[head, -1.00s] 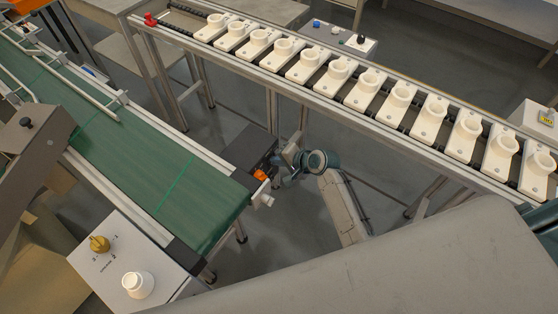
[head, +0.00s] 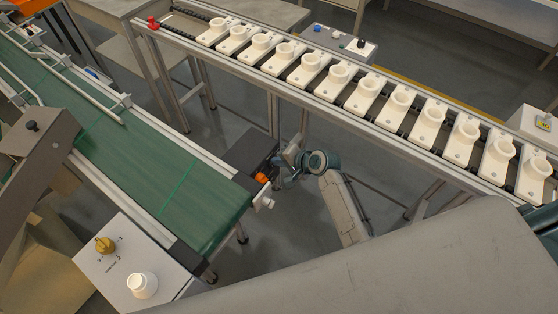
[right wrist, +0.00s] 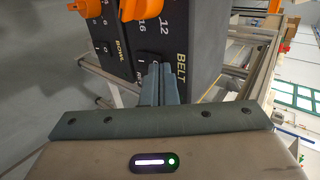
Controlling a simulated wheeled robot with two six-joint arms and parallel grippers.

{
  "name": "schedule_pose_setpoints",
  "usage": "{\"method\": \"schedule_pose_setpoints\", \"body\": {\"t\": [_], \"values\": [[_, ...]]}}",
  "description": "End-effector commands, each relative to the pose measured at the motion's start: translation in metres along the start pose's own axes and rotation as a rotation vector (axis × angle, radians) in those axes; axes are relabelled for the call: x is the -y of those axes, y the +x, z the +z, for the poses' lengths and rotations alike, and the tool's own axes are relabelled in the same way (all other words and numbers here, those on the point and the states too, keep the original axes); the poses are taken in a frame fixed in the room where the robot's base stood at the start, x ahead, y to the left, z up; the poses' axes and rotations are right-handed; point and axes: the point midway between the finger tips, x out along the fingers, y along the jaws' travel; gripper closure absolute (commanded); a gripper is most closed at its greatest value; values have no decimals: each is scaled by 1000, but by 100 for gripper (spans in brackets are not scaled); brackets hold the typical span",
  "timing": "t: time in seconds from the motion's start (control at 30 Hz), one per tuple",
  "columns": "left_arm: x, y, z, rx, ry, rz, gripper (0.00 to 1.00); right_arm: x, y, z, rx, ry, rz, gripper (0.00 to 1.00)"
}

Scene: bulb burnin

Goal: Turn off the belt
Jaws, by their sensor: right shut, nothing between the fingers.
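The control box (head: 250,152) stands at the end of the green belt (head: 170,170), with an orange knob (head: 262,178) on it. In the right wrist view its dark panel (right wrist: 125,50) carries BOWL and BELT labels and orange knobs (right wrist: 143,8). My right gripper (head: 279,161) is at the panel face. In the right wrist view its shut, empty fingers (right wrist: 157,70) end at the small I/O marking beside the BELT label (right wrist: 181,67). The fingertips cover the belt switch, so its position and any contact cannot be told. My left gripper is not in view.
A conveyor (head: 330,105) with several white socket holders runs behind my right arm. A white box (head: 130,262) with a yellow knob (head: 104,245) and a white socket stands at the front left. A red button (head: 152,22) is at the far conveyor end.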

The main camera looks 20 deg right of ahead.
Motion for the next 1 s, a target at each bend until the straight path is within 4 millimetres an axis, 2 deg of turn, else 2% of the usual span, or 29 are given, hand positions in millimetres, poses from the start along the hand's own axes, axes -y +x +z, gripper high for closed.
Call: {"method": "schedule_pose_setpoints", "body": {"t": [0.07, 0.3, 0.5, 0.7, 1.0], "values": [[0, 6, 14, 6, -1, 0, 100, 0, 0, 0, 0, 0, 0, 100], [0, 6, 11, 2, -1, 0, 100, -1, -60, 0, -2, -5, 1, 100], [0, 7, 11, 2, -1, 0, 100, -1, -94, -1, -2, -2, 1, 100], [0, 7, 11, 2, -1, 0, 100, 0, -107, 0, 1, 0, 0, 100], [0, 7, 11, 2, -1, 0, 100, 0, -108, 0, 0, 1, 0, 100]]}}
